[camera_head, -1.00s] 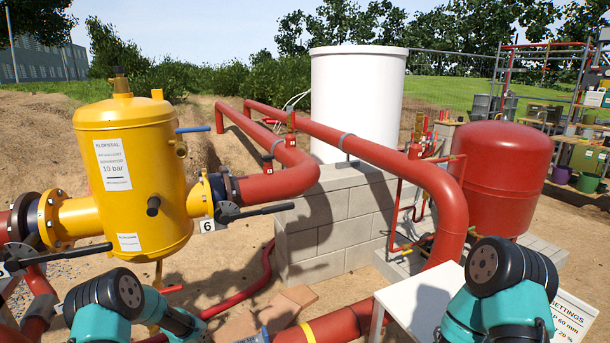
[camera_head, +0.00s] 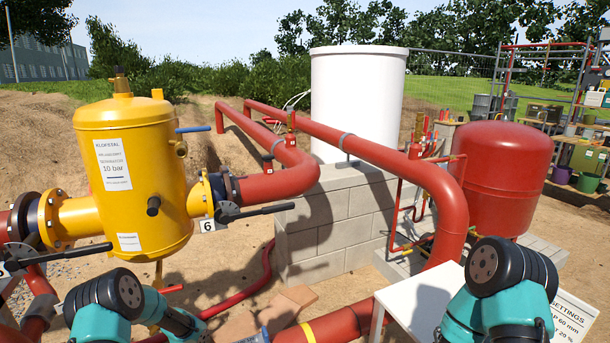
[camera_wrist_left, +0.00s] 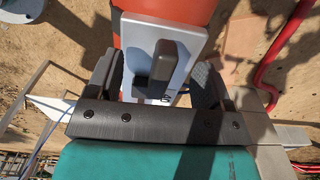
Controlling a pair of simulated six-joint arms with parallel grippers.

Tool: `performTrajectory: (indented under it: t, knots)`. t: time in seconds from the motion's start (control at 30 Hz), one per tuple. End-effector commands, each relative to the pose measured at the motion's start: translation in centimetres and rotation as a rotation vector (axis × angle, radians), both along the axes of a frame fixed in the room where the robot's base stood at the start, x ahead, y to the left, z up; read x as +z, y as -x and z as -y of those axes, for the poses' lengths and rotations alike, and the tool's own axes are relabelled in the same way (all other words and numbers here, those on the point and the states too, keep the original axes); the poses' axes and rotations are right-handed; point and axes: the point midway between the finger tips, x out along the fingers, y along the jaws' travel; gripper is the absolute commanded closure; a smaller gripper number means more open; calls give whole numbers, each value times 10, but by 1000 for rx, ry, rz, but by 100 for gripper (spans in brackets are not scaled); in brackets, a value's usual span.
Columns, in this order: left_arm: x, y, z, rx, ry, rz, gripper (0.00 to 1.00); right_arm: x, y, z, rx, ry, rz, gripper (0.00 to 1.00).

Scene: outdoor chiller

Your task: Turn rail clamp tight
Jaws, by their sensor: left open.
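In the left wrist view a dark grey upright handle (camera_wrist_left: 161,66) stands on a pale metal plate (camera_wrist_left: 190,38), which lies against a red-orange pipe (camera_wrist_left: 168,5). I take this to be the rail clamp; the small mark beside the handle is too small to read. My left gripper (camera_wrist_left: 155,82) is open, with one dark finger on each side of the handle. There is a gap on both sides. In the head view only my arm joints show at the bottom; both grippers are out of that picture.
A yellow tank (camera_head: 130,215) stands at left with a black valve lever (camera_head: 255,211). Red pipes (camera_head: 385,165) run past a white cylinder (camera_head: 355,95) on a block wall. A red tank (camera_head: 500,175) and white table (camera_head: 420,302) are at right. A thin red hose (camera_wrist_left: 275,60) lies at right in the wrist view.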

Motion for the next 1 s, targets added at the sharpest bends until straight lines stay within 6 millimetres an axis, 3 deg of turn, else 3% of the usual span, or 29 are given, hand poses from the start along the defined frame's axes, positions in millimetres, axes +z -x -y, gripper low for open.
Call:
performTrajectory:
  t: [0.8,1.0]
  knots:
    - [66,-1,0,1,0,2,26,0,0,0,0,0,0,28]
    - [70,0,0,0,0,0,26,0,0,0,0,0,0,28]
